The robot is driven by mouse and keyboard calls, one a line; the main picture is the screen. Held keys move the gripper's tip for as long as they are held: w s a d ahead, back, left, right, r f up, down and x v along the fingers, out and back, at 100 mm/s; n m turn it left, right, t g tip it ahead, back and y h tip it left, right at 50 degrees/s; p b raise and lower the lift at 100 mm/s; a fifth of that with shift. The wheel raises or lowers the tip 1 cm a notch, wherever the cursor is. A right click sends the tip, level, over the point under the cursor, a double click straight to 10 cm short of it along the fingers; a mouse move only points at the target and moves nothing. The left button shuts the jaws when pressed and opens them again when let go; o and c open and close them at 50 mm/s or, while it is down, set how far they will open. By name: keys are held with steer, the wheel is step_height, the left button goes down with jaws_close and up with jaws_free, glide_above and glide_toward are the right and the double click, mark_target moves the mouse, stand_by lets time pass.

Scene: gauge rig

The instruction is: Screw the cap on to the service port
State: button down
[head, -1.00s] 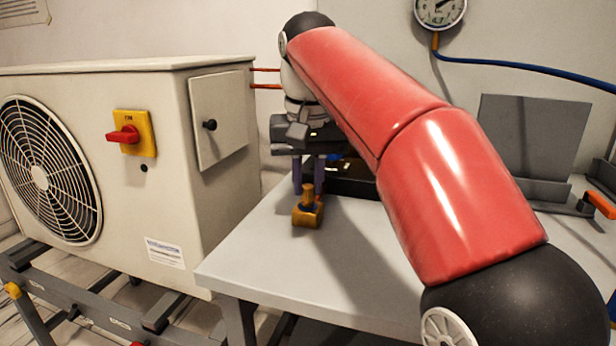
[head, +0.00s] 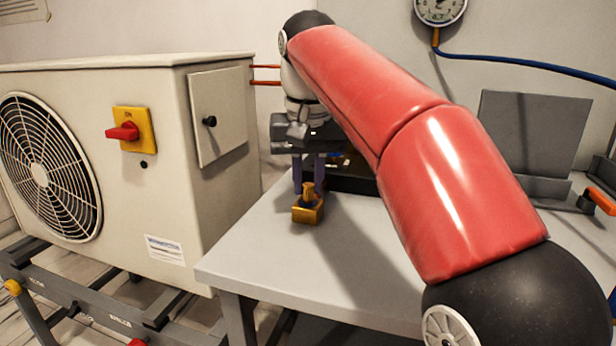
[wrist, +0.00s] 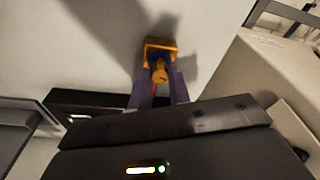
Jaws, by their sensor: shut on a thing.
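The service port is a small brass block (head: 308,214) with a short upright neck, standing near the left edge of the grey table. In the wrist view its block (wrist: 160,45) lies just beyond my fingertips. A brass knob-like cap (head: 308,189) sits upright at the top of the neck; the wrist view shows it (wrist: 160,73) between my two purple fingers. My gripper (head: 309,188) points down over the port and is shut on the cap. The joint between cap and neck is too small to judge for threading.
A large beige fan unit (head: 215,130) stands close to the left of my gripper. A dark open tray (head: 352,178) lies just behind the port. A grey upright plate (head: 530,130) and an orange-handled item (head: 600,201) are at the right. The front of the table (head: 300,262) is clear.

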stand_by(0.4)
steer(key=shift+r+m+p, duration=0.15)
steer(key=shift+m+p, duration=0.4)
steer(key=shift+m, duration=0.35)
steer(key=shift+m+h+p, duration=0.4)
steer(key=shift+m+p, duration=0.3)
steer(key=shift+m, duration=1.1)
steer(key=shift+m+p, duration=0.45)
steer(key=shift+m, duration=0.05)
steer(key=m+p, duration=0.1)
steer(key=m, duration=0.1)
steer(key=shift+m+g, duration=0.3)
steer(key=shift+f+m+h, duration=0.25)
steer(key=shift+m+h, duration=0.05)
steer(key=shift+m, duration=0.5)
